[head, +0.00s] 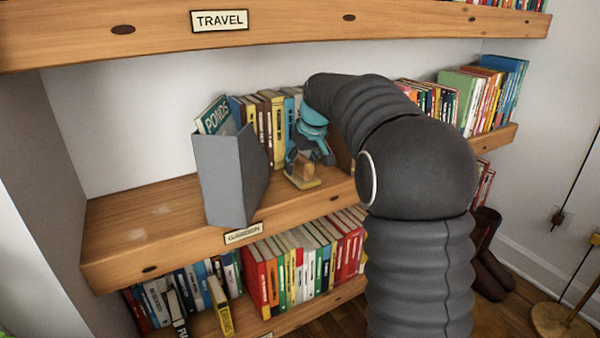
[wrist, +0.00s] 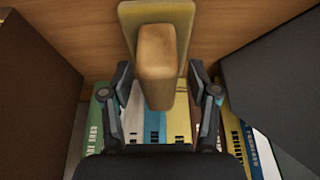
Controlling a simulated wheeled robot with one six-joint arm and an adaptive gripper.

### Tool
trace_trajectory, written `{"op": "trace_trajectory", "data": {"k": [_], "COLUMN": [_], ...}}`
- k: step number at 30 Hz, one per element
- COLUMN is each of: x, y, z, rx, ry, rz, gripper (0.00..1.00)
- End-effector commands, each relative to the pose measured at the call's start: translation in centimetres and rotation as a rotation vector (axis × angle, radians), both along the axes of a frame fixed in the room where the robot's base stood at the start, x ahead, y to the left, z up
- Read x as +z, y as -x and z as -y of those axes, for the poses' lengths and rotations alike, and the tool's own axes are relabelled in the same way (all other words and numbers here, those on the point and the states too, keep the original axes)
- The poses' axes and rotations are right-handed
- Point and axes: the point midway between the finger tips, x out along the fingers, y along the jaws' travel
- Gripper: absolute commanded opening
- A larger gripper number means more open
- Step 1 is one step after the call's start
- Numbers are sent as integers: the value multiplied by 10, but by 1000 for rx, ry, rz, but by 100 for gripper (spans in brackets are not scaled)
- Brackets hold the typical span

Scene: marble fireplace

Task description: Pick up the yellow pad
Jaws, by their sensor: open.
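The yellow pad (head: 306,184) lies on the middle wooden shelf near its front edge, a thin yellow plate with a wooden block on top. In the wrist view its yellow plate (wrist: 130,22) shows at the top, with the wooden block (wrist: 157,62) standing out toward the camera. My gripper (head: 305,158) is open just above the pad in the head view. In the wrist view my gripper (wrist: 160,72) has one finger on each side of the block, with a gap at each side. I cannot tell how deep the block sits between the fingers.
A grey bookend or file box (head: 225,178) holding a green book stands left of the pad. Upright books (head: 265,125) stand behind my gripper, and more books (head: 490,95) fill the right end. The shelf's left part (head: 135,215) is clear. The TRAVEL shelf (head: 290,25) hangs above.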

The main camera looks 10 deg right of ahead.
Motion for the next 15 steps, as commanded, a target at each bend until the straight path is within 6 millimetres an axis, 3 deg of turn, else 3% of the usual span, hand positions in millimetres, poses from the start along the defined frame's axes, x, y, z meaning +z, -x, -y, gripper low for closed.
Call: {"op": "trace_trajectory", "data": {"k": [6, 13, 15], "x": [-1, -1, -1], "y": [-1, -1, -1], "z": [0, 0, 0], "rx": [0, 0, 0], "ry": [1, 1, 1], "rz": [1, 1, 1], "gripper": [60, 3, 0]}}
